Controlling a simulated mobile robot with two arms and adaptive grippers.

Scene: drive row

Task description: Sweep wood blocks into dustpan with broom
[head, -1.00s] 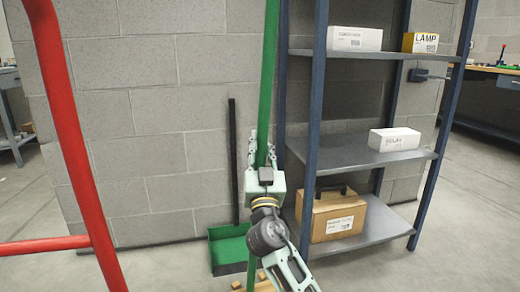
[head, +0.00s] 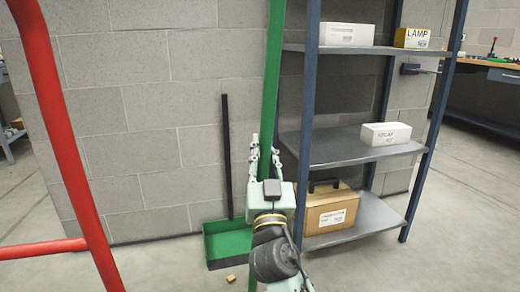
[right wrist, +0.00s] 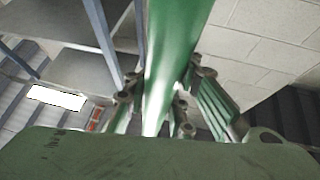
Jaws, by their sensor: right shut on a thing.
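A green broom handle (head: 273,75) stands upright in front of the shelf's left post. My right gripper (head: 265,155) is shut on it, and the handle also runs between the fingers in the right wrist view (right wrist: 170,75). The broom's head is out of the frame. A green dustpan (head: 228,240) with a tall black handle (head: 227,155) stands on the floor against the wall, left of my gripper. One small wood block (head: 231,279) lies on the floor just in front of the dustpan. My left gripper is not in view.
A blue-posted shelf (head: 345,147) with several boxes stands right of the broom, close to my right arm. A red frame (head: 62,150) rises at the left. A grey block wall (head: 165,130) closes the back. Floor at the lower right is clear.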

